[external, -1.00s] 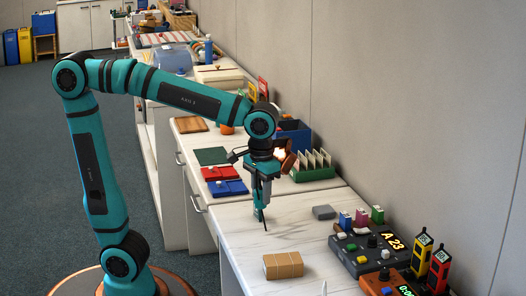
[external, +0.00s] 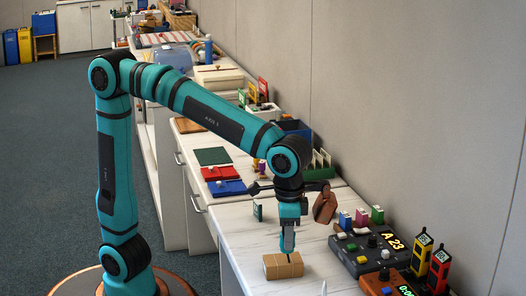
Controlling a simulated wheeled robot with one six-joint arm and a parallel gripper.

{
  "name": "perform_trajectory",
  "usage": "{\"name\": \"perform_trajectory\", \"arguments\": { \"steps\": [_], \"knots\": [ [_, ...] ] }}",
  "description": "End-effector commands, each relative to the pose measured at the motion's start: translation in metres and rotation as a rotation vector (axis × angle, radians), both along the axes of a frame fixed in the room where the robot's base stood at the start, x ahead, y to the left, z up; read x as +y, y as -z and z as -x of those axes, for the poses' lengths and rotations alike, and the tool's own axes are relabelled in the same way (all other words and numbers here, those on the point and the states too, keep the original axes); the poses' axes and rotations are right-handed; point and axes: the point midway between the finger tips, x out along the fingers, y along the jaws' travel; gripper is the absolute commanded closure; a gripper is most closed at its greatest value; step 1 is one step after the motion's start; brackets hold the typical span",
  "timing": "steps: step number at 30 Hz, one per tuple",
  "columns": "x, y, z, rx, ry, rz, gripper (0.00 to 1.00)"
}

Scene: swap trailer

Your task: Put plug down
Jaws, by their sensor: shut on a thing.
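My gripper (external: 288,243) points straight down over the tan block (external: 270,268) at the front of the counter. It is shut on a thin, dark, small piece (external: 290,258), which I take to be the plug. The piece points down at the block's top. I cannot tell whether it touches the block or enters it. Most of the piece is hidden between the jaws.
A dark console (external: 370,250) with buttons and colored blocks stands to the right. Yellow (external: 422,248) and red (external: 439,265) handheld devices stand beside it. A small white-and-green piece (external: 257,211) stands behind left. Bare counter lies left of the block.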

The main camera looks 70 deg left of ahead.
Motion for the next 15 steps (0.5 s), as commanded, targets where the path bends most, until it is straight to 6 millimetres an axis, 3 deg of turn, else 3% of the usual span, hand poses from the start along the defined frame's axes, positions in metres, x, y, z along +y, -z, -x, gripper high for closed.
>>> {"name": "perform_trajectory", "arguments": {
  "steps": [3, 15],
  "knots": [
    [-0.042, 0.006, 0.012, 0.002, 0.103, -0.001, 0.88],
    [-0.170, 0.031, 0.074, 0.001, 0.433, -0.001, 0.88]
  ]
}}
